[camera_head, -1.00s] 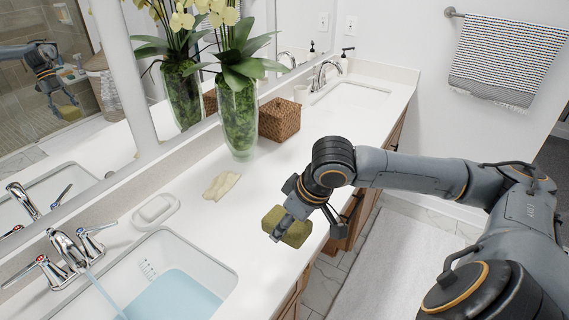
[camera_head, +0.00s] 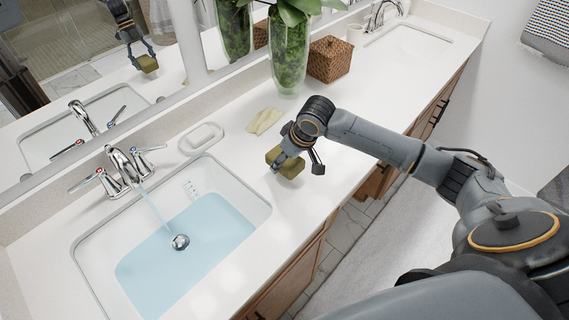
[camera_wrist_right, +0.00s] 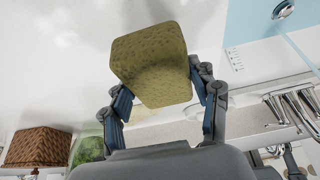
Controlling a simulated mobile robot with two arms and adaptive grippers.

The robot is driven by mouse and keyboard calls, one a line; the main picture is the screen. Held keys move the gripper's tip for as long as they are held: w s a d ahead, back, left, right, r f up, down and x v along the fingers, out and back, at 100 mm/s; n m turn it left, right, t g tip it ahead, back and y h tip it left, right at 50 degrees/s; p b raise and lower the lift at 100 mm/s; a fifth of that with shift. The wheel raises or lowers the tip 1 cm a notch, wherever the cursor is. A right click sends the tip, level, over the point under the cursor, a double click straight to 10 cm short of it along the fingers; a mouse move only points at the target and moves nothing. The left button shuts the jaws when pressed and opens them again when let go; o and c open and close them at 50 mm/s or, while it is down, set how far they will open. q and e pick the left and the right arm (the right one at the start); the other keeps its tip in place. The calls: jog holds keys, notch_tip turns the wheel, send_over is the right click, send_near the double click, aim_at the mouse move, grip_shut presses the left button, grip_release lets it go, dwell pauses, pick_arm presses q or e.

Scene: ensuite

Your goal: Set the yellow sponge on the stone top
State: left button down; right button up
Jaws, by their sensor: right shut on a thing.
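The yellow sponge (camera_head: 286,163) is olive-yellow and block-shaped. My right gripper (camera_head: 283,158) is shut on it and holds it over the white stone top (camera_head: 316,173), to the right of the near basin. In the right wrist view the sponge (camera_wrist_right: 152,65) sits between the two fingers of my right gripper (camera_wrist_right: 160,92). I cannot tell for certain whether its underside touches the stone top. My left gripper is not in view.
The near basin (camera_head: 262,205) holds water under a running faucet (camera_head: 122,165). A soap dish (camera_head: 201,138), a crumpled pale cloth (camera_head: 264,120), a glass vase (camera_head: 289,62) and a wicker box (camera_head: 330,58) stand along the back. Bare counter lies right of the basin.

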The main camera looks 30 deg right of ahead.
aim_at(284, 165)
jog(key=f, duration=0.1)
jog(key=f+p, duration=0.1)
jog(key=f, duration=0.1)
jog(key=shift+w+a, duration=0.1)
jog(key=shift+w, duration=0.1)
jog(key=shift+f, duration=0.35)
jog(key=shift+f, duration=0.15)
jog(key=o, duration=1)
jog(key=b+v, duration=0.1)
jog(key=v, duration=1.1)
